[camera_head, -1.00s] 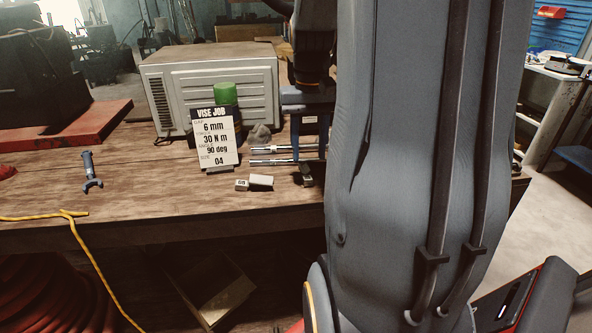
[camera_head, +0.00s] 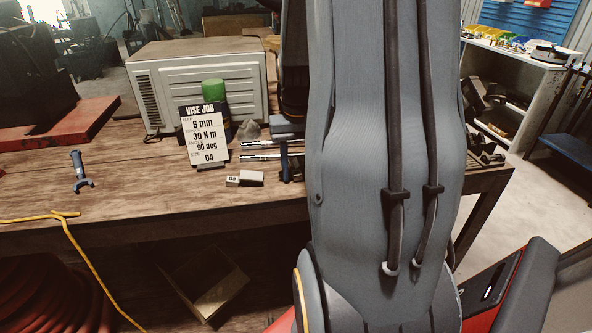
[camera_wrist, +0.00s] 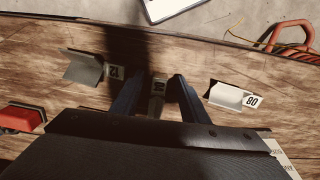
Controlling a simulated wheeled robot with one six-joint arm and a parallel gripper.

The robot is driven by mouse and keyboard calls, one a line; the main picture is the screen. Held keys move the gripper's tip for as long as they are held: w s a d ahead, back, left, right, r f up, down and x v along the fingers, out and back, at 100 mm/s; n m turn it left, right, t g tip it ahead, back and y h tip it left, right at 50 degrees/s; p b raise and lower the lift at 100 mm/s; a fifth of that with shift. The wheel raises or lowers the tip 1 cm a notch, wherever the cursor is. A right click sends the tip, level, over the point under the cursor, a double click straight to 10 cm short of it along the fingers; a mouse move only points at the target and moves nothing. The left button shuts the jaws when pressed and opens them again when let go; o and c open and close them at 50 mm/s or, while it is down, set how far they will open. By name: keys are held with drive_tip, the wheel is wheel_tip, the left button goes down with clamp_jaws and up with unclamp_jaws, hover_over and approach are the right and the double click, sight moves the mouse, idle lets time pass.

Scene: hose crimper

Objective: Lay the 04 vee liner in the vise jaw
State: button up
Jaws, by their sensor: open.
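The 04 liner's tag (camera_wrist: 158,86) shows between the two fingers of my open gripper (camera_wrist: 157,92) in the wrist view. The fingers stand on either side of it, and I cannot tell whether they touch it. Most of its body is dark and hidden by my gripper. In the head view one dark finger of my gripper (camera_head: 284,160) shows low over the bench, left of my arm, which hides the rest. I cannot make out the vise jaw in either view.
The 08 liner (camera_wrist: 231,96) and the 12 liner (camera_wrist: 83,68) lie on either side on the wooden bench (camera_head: 130,205). Behind stand the VISE JOB card (camera_head: 207,137), reading size 04, and a green-topped can (camera_head: 216,95). A blue tool (camera_head: 79,172) lies left, with clear bench between.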

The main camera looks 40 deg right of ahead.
clamp_jaws()
drive_tip(key=shift+r, duration=0.1)
